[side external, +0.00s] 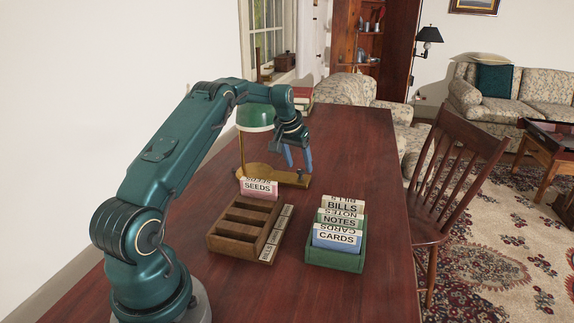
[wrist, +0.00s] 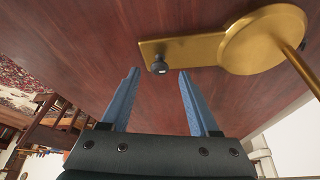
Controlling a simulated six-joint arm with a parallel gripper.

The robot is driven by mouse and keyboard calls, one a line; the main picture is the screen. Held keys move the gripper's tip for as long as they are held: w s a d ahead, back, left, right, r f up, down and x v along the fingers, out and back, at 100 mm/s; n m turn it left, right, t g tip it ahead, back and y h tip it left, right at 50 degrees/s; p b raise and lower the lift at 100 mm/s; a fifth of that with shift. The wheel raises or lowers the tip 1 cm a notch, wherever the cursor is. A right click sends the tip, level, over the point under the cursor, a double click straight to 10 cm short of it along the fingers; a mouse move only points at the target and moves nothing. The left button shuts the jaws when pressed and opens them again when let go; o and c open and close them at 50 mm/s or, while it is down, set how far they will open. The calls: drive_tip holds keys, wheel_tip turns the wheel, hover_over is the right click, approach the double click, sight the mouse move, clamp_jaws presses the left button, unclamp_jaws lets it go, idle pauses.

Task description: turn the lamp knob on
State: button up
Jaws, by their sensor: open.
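The desk lamp has a green shade (side external: 257,115) and a brass base (side external: 270,174) on the wooden desk. In the wrist view the brass base (wrist: 262,42) has a round part and a flat arm. A small dark knob (wrist: 159,66) stands near the end of that arm; it also shows in the side view (side external: 302,173). My gripper (side external: 298,160) is open and empty, above the knob. In the wrist view my two blue fingers (wrist: 158,72) point towards the knob, which appears between their tips. I cannot tell how far apart fingertips and knob are in height.
A wooden rack (side external: 228,243) with a SEEDS card (side external: 259,189) stands in front of the lamp. A green box (side external: 335,258) holding label cards is to its right. A chair (side external: 455,165) stands at the desk's right edge. The desk (side external: 350,145) right of the lamp is clear.

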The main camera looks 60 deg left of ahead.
drive_tip(key=shift+w+a+f, duration=0.1)
drive_tip(key=shift+w+f, duration=0.1)
drive_tip(key=shift+f, duration=0.4)
clamp_jaws()
drive_tip(key=shift+a+m+t+h, duration=0.15)
drive_tip(key=shift+m+h, duration=0.25)
drive_tip(key=shift+m, duration=0.75)
drive_tip(key=shift+a+m+t+h, duration=0.1)
drive_tip(key=shift+m+t+h, duration=0.25)
drive_tip(key=shift+m, duration=0.8)
unclamp_jaws()
drive_tip(key=shift+r, duration=0.1)
